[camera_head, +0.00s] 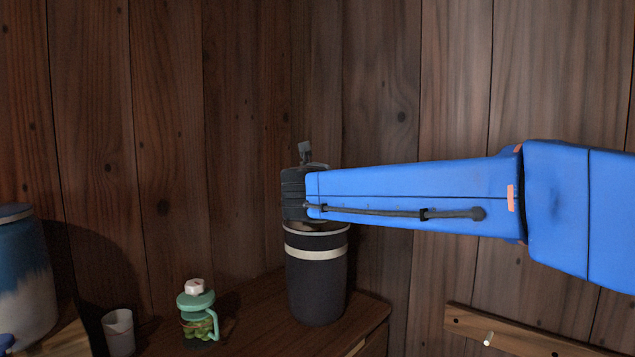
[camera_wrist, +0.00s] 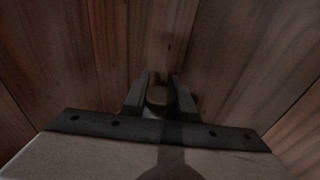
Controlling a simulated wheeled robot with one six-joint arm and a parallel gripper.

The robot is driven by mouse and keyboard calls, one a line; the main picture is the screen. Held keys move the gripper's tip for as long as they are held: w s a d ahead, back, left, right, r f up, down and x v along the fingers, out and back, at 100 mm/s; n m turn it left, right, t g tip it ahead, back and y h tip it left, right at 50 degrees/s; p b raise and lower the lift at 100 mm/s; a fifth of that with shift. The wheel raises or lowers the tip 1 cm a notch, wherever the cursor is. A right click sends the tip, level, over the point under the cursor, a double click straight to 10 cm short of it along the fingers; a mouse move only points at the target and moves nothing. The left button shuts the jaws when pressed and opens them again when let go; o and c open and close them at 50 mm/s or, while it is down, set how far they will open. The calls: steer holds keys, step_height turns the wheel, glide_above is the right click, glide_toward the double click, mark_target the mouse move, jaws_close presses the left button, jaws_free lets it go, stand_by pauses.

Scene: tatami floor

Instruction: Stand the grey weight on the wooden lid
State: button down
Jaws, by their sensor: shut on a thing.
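My gripper (camera_head: 293,195) is above the mouth of a tall dark jar with cream bands (camera_head: 317,290). The wrist view shows its two fingers (camera_wrist: 160,90) shut on a small rounded thing (camera_wrist: 157,96), dim and in shadow. This is likely the grey weight, though its colour and full shape are hard to tell. In the head view my gripper and blue arm hide it. A thin strip of brown shows inside the jar's rim, likely the wooden lid (camera_head: 320,228), mostly hidden by my gripper. I cannot tell whether the weight touches it.
The jar stands on a wooden counter (camera_head: 255,318) against a plank wall. To its left are a green-lidded glass jar (camera_head: 197,312), a pale cup (camera_head: 118,332) and a large blue-and-white jar (camera_head: 25,285). A wall rail with a peg (camera_head: 520,338) is at lower right.

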steer(key=shift+f, duration=1.35)
steer(key=shift+f, duration=0.35)
steer(key=c, duration=1.4)
jaws_free()
steer(key=shift+r, duration=0.25)
steer(key=s+r, duration=0.1)
steer(key=s, duration=1.1)
steer(key=shift+a+r, duration=0.15)
steer(key=shift+r, duration=0.25)
